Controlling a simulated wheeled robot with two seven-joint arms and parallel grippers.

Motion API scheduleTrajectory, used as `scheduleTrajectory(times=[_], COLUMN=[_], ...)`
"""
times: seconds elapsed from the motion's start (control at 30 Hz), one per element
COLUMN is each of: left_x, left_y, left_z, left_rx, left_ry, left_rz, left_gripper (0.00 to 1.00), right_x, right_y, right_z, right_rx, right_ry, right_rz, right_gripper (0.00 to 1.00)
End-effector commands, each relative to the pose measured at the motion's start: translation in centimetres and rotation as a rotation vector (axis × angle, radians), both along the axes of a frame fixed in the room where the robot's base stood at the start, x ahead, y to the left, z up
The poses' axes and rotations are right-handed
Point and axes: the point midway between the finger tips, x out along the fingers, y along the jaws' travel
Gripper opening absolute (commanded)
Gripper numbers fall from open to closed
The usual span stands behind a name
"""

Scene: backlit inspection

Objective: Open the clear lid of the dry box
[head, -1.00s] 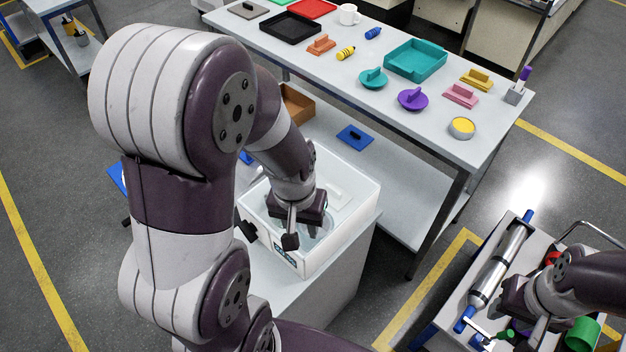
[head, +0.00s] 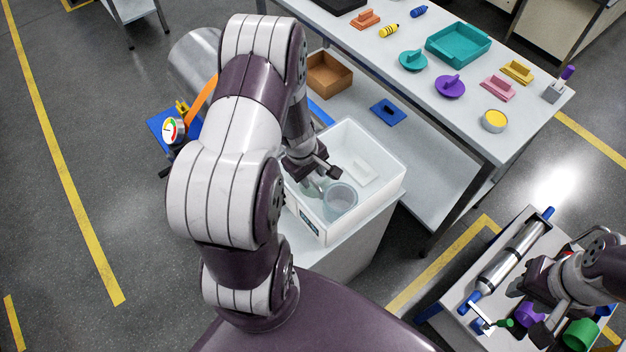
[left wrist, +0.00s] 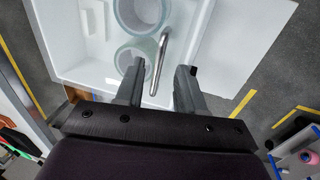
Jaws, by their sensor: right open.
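The dry box (head: 399,190) is a white open-walled box on a white stand, mid-picture in the head view; its wall also shows in the left wrist view (left wrist: 232,50). Clear round containers (left wrist: 140,12) show inside it. A bent metal bar handle (left wrist: 160,62) stands out over them; the clear lid's own surface is hard to make out. My left gripper (head: 318,182) is over the box's near left part. In the left wrist view its fingers (left wrist: 157,85) are apart, with the handle between them in the picture; contact cannot be told. My right gripper (head: 527,312) is open over a cart.
The cart (head: 455,300) at lower right holds a metal cylinder (head: 502,258), a purple piece and a green cup (head: 582,334). A gauge (head: 172,130) is at left.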

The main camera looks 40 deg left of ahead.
Motion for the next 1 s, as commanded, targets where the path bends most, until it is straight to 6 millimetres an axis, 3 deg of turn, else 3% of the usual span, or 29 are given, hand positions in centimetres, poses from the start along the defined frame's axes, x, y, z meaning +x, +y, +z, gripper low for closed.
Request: scheduleTrajectory(times=[0.03,0.2,0.5,0.63,1.0], left_x=[0.1,0.5,0.6,0.6,0.7], left_y=[-0.1,-0.2,-0.2,-0.2,0.4], left_z=[-1.1,-2.7,-2.9,-2.9,-1.9], left_rx=[0.000,0.000,0.001,0.001,0.001], left_ry=[0.001,0.000,0.000,0.000,0.000], left_rz=[-0.001,-0.001,-0.003,-0.003,-0.002], left_gripper=[0.38,0.38,0.38,0.00,0.00], right_x=[0.0,0.0,0.0,0.0,0.0], right_y=[0.0,0.0,0.0,0.0,0.0], right_z=[-0.4,-0.5,-0.5,-0.5,0.4], right_rx=[0.000,0.000,0.000,0.000,0.000], right_ry=[0.000,0.000,0.000,0.000,0.000], right_rz=[0.000,0.000,0.000,0.000,0.000], right_gripper=[0.43,0.43,0.43,0.43,0.43])
